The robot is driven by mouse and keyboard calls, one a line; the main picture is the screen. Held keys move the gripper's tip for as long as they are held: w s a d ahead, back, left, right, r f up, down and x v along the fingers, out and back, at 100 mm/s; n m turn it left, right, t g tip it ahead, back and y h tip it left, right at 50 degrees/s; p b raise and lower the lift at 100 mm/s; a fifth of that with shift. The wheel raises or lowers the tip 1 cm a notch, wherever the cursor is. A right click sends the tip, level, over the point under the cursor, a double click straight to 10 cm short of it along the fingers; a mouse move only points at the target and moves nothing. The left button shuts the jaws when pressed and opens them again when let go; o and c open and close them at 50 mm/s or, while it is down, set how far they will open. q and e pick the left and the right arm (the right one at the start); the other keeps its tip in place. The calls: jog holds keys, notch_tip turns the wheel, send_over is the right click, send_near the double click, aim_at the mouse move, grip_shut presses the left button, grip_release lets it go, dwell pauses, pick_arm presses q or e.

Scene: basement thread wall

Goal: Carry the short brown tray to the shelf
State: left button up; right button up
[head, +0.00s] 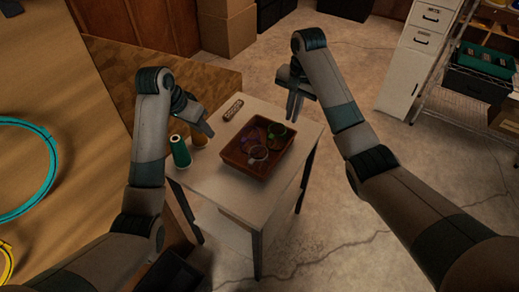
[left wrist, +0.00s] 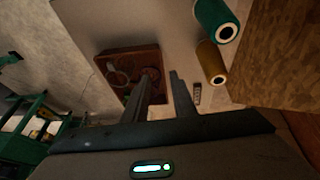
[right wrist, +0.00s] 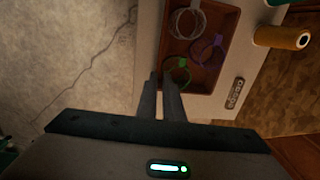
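The short brown tray (head: 233,158) stands on a small pale table, with green, purple and pale rings in it. It also shows in the left wrist view (left wrist: 112,55) and the right wrist view (right wrist: 228,30). My left gripper (head: 211,133) hangs left of the tray, apart from it; its fingers (left wrist: 163,75) are parted and empty. My right gripper (head: 295,112) is at the tray's far right, clear of it in the head view; its fingers (right wrist: 160,78) have a narrow gap with nothing between. The wire shelf (head: 440,103) stands at the right.
A green spool (head: 180,152) and a tan spool (head: 198,140) stand left of the tray. A small labelled block (head: 233,109) lies behind it on the table (head: 235,200). The shelf bears a black box (head: 478,83). A white drawer cabinet (head: 408,68) adjoins it. Open floor lies between.

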aim_at(285, 148)
jog(key=shift+f, duration=0.1)
